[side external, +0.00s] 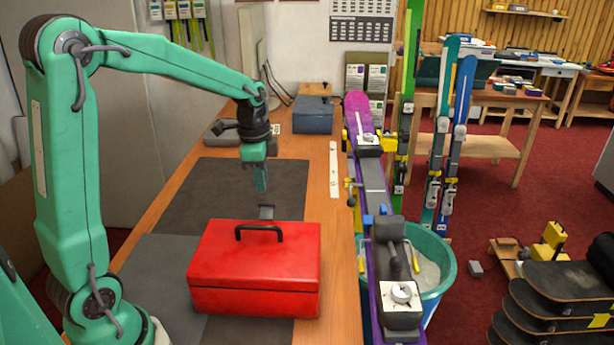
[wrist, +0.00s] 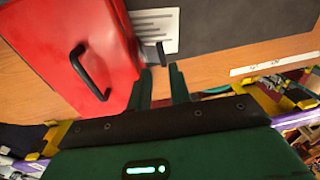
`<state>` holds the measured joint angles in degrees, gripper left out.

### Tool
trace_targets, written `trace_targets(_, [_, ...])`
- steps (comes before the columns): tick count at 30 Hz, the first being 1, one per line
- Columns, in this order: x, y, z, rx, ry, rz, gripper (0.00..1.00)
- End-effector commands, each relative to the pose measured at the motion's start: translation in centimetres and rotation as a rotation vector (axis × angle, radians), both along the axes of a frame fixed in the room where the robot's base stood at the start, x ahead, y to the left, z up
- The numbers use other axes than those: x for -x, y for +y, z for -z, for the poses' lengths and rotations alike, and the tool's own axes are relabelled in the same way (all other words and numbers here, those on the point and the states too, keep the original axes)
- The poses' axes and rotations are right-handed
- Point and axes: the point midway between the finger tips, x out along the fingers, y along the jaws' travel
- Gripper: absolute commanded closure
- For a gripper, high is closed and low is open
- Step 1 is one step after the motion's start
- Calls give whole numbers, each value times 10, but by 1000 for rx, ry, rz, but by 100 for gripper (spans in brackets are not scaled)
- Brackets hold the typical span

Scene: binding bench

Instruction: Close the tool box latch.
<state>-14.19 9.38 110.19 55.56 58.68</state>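The red tool box (side external: 255,275) stands closed on the bench, with a black handle (side external: 259,229) on its lid. It also shows at the left of the wrist view (wrist: 75,35). A small dark grey latch (side external: 266,212) sticks out at the far side of the box, and in the wrist view (wrist: 161,53) it juts from the box's edge. My gripper (side external: 262,188) is above and beyond the latch, pointing down. In the wrist view its two fingers (wrist: 160,72) stand apart with nothing between them. The latch is just past the fingertips; contact cannot be told.
Dark mats (side external: 250,180) lie under and behind the box. A grey-blue box (side external: 312,116) stands at the back. The mat beyond the tool box is mostly clear.

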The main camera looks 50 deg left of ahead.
Motion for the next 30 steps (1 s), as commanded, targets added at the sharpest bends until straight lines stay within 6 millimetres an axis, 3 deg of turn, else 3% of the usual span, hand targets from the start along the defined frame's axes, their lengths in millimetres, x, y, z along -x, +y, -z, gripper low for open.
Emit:
trace_targets(12, [1, -1, -9, 1, 2, 0, 80])
trace_targets(15, [1, 0, -9, 1, 2, -2, 98])
trace_targets(19, [0, 0, -10, 3, 1, -30, 100])
trace_targets(23, [-3, 2, -13, 9, -1, -110, 100])
trace_targets(30, [-11, 9, -22, 31, -7, -394, 100])
